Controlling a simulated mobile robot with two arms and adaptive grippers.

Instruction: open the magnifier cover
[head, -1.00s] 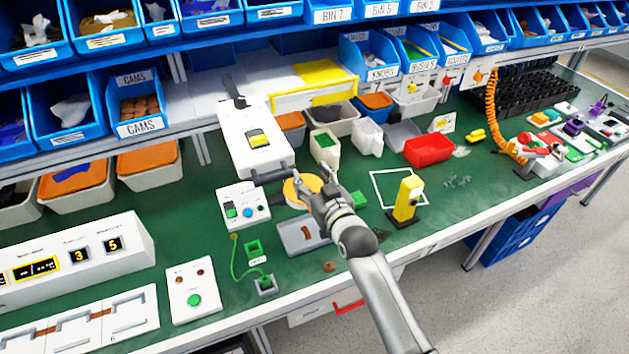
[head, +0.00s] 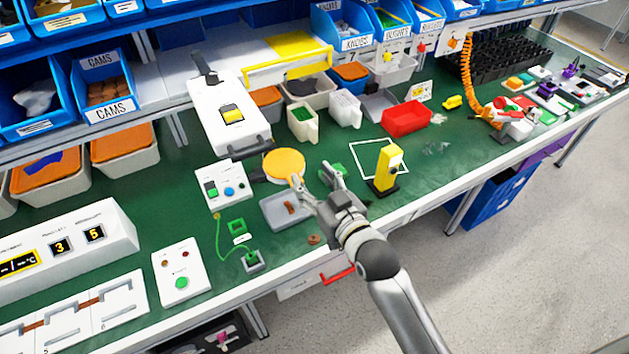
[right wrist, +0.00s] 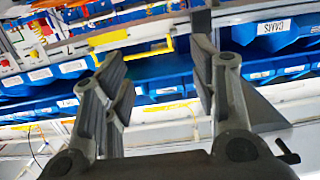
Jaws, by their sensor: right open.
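A round orange-yellow disc (head: 284,165), which looks like the magnifier cover, lies by the front of a white machine (head: 230,115) with a dark bar handle (head: 249,158). Whether the disc is shut over a lens I cannot tell. My right gripper (head: 314,178) is open and empty, just right of and in front of the disc. Its left finger is close to the disc's lower right edge; contact cannot be told. In the right wrist view the open fingers (right wrist: 158,75) show with nothing between them, and the disc is not visible. My left gripper is not in view.
A grey tray (head: 269,213) with a brown part lies below the disc. A yellow upright device (head: 386,168) stands right of my gripper. A white control box (head: 222,186) is at left, a red bin (head: 407,119) at back right. Blue bins line the shelf.

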